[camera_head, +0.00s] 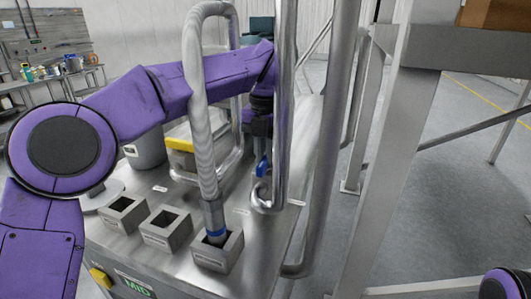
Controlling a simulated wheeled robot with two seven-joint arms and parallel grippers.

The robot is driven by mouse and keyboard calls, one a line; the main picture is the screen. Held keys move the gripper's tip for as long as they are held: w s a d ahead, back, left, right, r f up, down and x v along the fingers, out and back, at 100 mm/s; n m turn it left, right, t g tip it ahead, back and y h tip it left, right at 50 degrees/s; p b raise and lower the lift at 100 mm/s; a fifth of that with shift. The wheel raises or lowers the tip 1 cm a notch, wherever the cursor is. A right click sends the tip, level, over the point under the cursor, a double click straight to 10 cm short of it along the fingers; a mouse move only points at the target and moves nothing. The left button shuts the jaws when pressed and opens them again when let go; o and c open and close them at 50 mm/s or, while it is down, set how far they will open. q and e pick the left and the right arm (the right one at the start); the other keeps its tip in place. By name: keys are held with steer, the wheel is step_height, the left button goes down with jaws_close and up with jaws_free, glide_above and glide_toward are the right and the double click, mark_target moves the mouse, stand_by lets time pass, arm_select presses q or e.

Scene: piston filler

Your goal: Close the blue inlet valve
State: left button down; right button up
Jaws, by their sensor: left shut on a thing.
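The blue inlet valve (262,167) shows as a small blue handle low on the metal pipework, beside the tall vertical steel pipe. My left arm reaches across from the left, and my left gripper (259,146) points down at the valve from above. Its fingers are shut on the blue handle, though the pipe partly hides them and the contact is small in view. My right gripper is out of view; only a purple piece of my right arm shows at the bottom right corner.
A ribbed hose (202,120) runs down to a blue-collared nozzle in a square metal holder (218,256). Two similar holders (124,214) stand to its left on the steel top. A steel frame post (388,170) stands at right. Grey floor is open beyond it.

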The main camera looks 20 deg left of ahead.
arm_select(q)
steer(key=shift+n, duration=0.3)
steer(key=n+b, duration=0.1)
steer(key=n, duration=0.3)
steer(key=shift+d+f+b, duration=0.15)
steer(key=shift+b, duration=0.2)
steer(key=n+b, duration=0.1)
steer(key=n, duration=0.4)
steer(key=shift+d+b, duration=0.1)
steer(key=shift+b, duration=0.25)
steer(key=n+b, duration=0.1)
steer(key=n, duration=0.3)
steer(key=shift+w+n+b, duration=0.15)
steer(key=shift+n+b, duration=0.15)
steer(key=shift+b, duration=0.05)
steer(key=shift+n+b, duration=0.6)
steer(key=shift+n, duration=1.2)
steer(key=c, duration=1.1)
jaws_free()
steer(key=shift+w+d, duration=0.1)
